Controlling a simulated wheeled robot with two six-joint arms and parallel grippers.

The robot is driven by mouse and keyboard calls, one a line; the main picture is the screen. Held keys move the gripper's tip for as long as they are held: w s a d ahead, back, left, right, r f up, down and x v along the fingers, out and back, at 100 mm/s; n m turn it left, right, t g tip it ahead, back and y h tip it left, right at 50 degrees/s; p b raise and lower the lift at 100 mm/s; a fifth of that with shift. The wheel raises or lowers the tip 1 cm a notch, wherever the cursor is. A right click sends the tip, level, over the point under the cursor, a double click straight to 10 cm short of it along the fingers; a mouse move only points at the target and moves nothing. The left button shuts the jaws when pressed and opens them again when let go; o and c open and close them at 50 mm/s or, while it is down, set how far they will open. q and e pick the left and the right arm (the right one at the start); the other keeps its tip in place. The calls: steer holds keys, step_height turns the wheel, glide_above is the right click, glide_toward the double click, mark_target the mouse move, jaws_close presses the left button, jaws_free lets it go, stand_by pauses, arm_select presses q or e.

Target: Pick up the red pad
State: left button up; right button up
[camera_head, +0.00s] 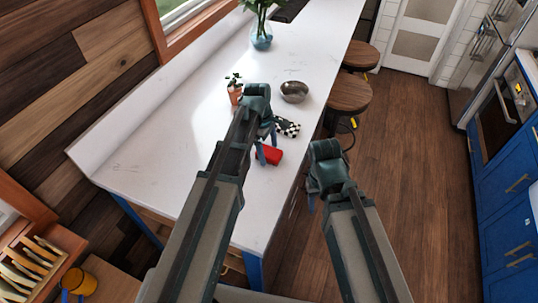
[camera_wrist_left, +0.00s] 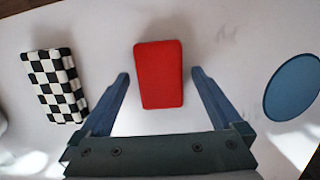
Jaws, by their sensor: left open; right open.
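The red pad (camera_head: 268,156) lies on the white counter, right of my left gripper's fingers in the head view, partly covered by a finger. In the left wrist view the red pad (camera_wrist_left: 160,75) lies upright in the picture, centred between the fingertips. My left gripper (camera_head: 266,146) is open above it, with a gap to each side of the pad; I cannot tell how high above it the fingers are. My right gripper (camera_head: 312,200) is open and empty, off the counter's right edge, with its fingers mostly hidden.
A black-and-white checkered pad (camera_wrist_left: 56,86) lies beside the red one. A flat blue round thing (camera_wrist_left: 294,87) is on the other side. A metal bowl (camera_head: 294,91), a potted plant (camera_head: 235,94) and a vase (camera_head: 261,38) stand farther back. Stools (camera_head: 348,92) stand along the counter's right side.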

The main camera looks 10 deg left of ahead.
mark_target(270, 152)
arm_select(q)
steer(key=c, duration=1.4)
steer(key=shift+o, duration=0.2)
steer(key=shift+r, duration=0.15)
step_height(270, 152, up, 2)
steer(key=shift+r+p, duration=0.1)
steer(key=shift+p, duration=1.1)
steer(key=shift+r+p, duration=0.85)
steer(key=shift+p, duration=0.05)
steer(key=s, duration=0.5)
steer(key=s+d+r+p, duration=0.1)
steer(key=s, duration=1)
steer(key=shift+d+r, duration=0.15)
steer(key=shift+d, duration=0.05)
